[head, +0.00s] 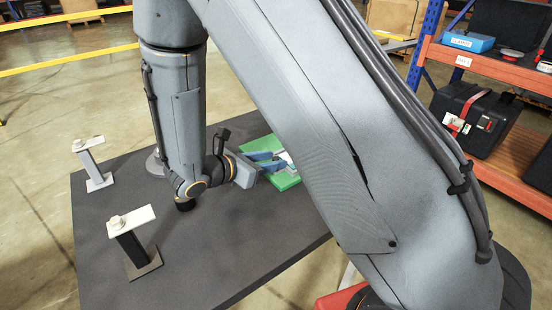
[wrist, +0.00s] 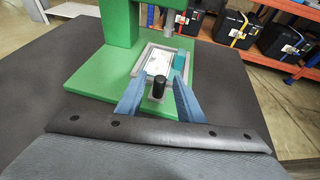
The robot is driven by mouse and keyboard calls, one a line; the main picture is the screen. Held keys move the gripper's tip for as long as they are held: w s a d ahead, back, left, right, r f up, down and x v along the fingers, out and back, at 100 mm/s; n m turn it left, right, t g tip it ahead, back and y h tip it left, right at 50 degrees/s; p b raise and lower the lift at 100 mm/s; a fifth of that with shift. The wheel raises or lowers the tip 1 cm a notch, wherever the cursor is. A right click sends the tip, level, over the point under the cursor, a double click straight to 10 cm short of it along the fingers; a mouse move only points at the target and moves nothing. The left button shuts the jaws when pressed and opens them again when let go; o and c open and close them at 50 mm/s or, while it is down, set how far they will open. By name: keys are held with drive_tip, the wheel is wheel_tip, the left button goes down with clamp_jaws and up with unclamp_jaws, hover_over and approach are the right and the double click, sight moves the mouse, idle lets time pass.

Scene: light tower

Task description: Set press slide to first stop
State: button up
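The press has a green base (wrist: 95,82) and a green upright with a head above it in the wrist view. In the head view its base (head: 287,181) shows partly behind my arm. The press slide is a grey-framed tray (wrist: 143,58) with a pale plate inside. A black knob (wrist: 158,86) stands at the slide's near end. My gripper (wrist: 160,80) is open, with its blue fingers on either side of the knob. I cannot tell whether they touch it. In the head view my gripper (head: 266,163) is low at the base.
A teal block (wrist: 180,64) is at the tray's right side. The dark table (head: 190,250) carries two posts with pale tops, one nearer (head: 132,221) and one farther (head: 88,144). An orange shelf (head: 500,70) with black cases stands beyond the table.

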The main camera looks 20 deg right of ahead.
drive_tip(key=shift+x, duration=1.15)
clamp_jaws()
